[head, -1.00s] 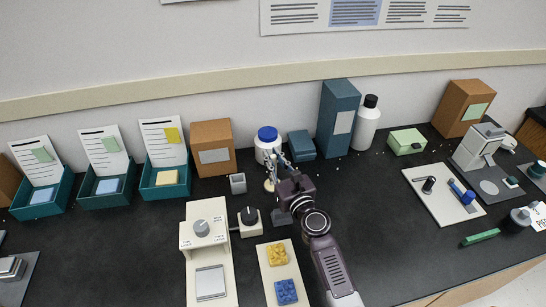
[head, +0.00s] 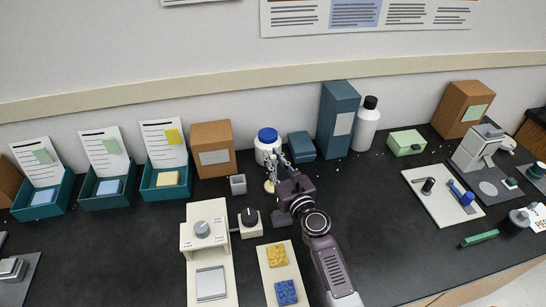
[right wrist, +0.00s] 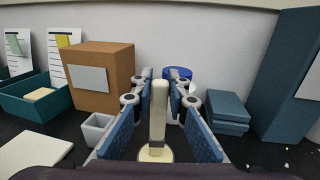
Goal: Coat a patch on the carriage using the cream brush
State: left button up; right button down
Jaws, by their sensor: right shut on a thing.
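A cream round foot (right wrist: 155,155) shows at the lower end of the brush, at table level. I cannot tell whether it is part of the brush or a stand. In the head view the gripper largely hides the brush. A cream unit with a grey knob (head: 202,229) and a pale square plate (head: 210,283) stands at the front; I cannot tell if this is the carriage. My left gripper is not in view.
A white jar with a blue lid (head: 268,145) stands just behind the gripper. A small grey cup (head: 238,184) and a brown box (head: 212,147) are to its left, teal boxes (head: 338,120) to its right.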

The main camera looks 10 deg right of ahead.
jog(key=shift+r+p, duration=2.8)
jog(key=shift+r, duration=0.4)
jog(key=shift+f, duration=0.1)
